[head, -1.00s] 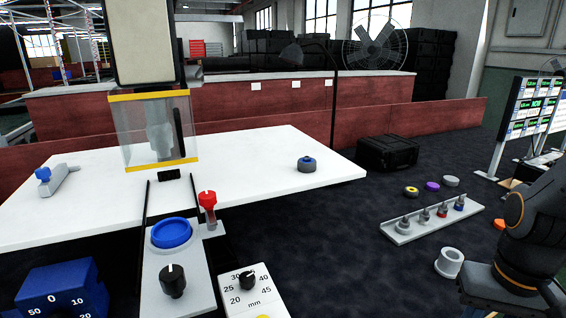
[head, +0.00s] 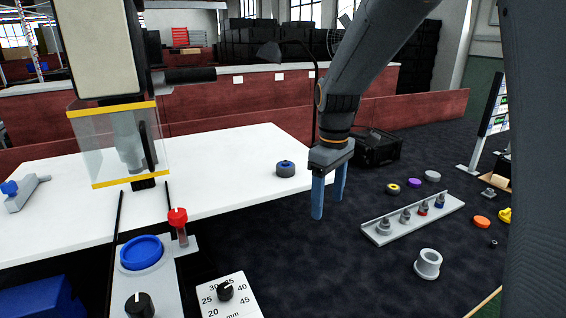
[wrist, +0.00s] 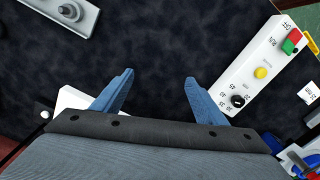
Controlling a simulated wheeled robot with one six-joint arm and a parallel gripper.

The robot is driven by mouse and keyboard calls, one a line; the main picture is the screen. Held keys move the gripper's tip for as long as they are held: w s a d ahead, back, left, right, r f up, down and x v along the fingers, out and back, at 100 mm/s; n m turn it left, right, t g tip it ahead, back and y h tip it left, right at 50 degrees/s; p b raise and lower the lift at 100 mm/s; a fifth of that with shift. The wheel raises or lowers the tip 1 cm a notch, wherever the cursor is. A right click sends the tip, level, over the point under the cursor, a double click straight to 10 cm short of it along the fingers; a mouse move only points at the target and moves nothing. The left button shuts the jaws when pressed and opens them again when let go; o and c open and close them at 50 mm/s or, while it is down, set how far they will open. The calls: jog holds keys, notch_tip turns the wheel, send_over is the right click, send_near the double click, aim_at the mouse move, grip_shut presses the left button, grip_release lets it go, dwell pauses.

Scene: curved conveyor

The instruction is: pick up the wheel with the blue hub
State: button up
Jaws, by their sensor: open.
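The wheel with the blue hub (head: 285,169), a dark grey tyre with a blue centre, lies flat near the right end of the white table in the head view. It does not show in the wrist view. My gripper (head: 328,209) points down to the right of the wheel in the head view, apart from it. Its two blue fingers are spread with nothing between them. In the wrist view the open fingers (wrist: 159,78) show over dark floor.
A drill press with a clear guard (head: 118,145) stands at the left. A red knob (head: 177,216) and a white dial panel (head: 228,300) are in front. A rack of bits (head: 412,220) and several coloured rings lie on the floor at right. A black case (head: 377,150) stands behind my gripper.

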aim_at(284, 161)
jog(key=w+a+r+n+p, duration=0.1)
jog(key=w+a+r+n, duration=0.2)
jog(key=w+n, duration=0.1)
jog(key=w+a+r+n+p, duration=0.2)
jog(key=w+a+r+n, duration=0.1)
jog(key=w, duration=0.3)
jog(key=w+a+r+n+p, duration=0.1)
jog(key=w+a+r+n, duration=0.2)
jog(key=w+r+n, duration=0.1)
jog(key=shift+w+a+r+n, duration=0.2)
jog(key=shift+w+r, duration=0.1)
jog(key=shift+w, duration=0.15)
jog(key=shift+w+a+r+n, duration=0.15)
jog(key=shift+w+r+n, duration=0.1)
jog(key=shift+w, duration=0.2)
jog(key=shift+w+a+f, duration=0.1)
jog(key=shift+f+p, duration=0.5)
jog(key=shift+f, duration=0.35)
jog(key=f, duration=0.1)
jog(key=f+p, duration=0.1)
jog(key=f, duration=0.1)
jog(key=s+f+p, duration=0.1)
jog(key=f, duration=0.1)
jog(key=shift+w+f, duration=0.1)
jog(key=shift+f, duration=0.2)
jog(key=c, duration=1.1)
jog(key=shift+c, duration=0.2)
